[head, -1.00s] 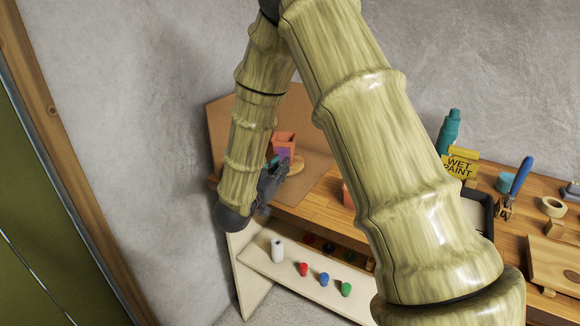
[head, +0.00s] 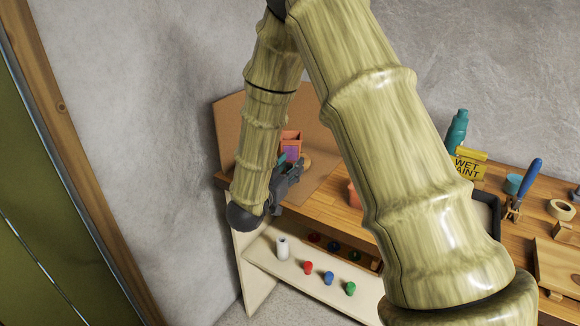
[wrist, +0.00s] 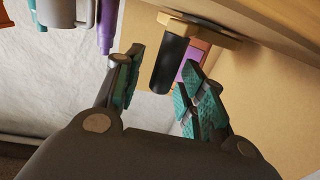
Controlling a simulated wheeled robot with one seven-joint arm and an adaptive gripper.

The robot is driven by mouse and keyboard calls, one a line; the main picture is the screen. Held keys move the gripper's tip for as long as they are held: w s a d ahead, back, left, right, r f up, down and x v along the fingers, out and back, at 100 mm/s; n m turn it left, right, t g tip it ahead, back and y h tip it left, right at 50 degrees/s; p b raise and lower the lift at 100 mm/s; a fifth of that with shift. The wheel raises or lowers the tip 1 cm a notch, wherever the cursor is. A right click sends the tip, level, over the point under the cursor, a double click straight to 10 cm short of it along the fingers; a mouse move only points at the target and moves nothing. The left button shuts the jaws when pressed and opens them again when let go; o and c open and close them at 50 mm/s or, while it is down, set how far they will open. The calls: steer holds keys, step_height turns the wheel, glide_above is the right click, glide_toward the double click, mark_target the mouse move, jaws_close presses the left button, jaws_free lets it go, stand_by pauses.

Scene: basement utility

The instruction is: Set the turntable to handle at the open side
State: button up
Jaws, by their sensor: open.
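The turntable (head: 306,161) is a small wooden disc on the bench, in front of a brown cardboard screen (head: 229,125). An orange box with a purple patch (head: 291,143) stands on it. In the wrist view the disc (wrist: 205,28) shows at the top, with a dark cylindrical handle (wrist: 170,66) sticking out from it. My gripper (head: 287,168) is beside the turntable in the head view, partly behind my arm. In the wrist view my open gripper (wrist: 160,85) has one teal-padded finger on each side of the handle. Contact with the handle cannot be told.
A teal bottle (head: 457,131), a yellow wet-paint sign (head: 469,165), a blue-handled tool (head: 527,181) and a tape roll (head: 561,209) stand farther right on the bench. The wall is close on the left.

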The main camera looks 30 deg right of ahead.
steer(key=v, duration=1.1)
steer(key=shift+s+a, duration=0.2)
steer(key=shift+a, duration=0.15)
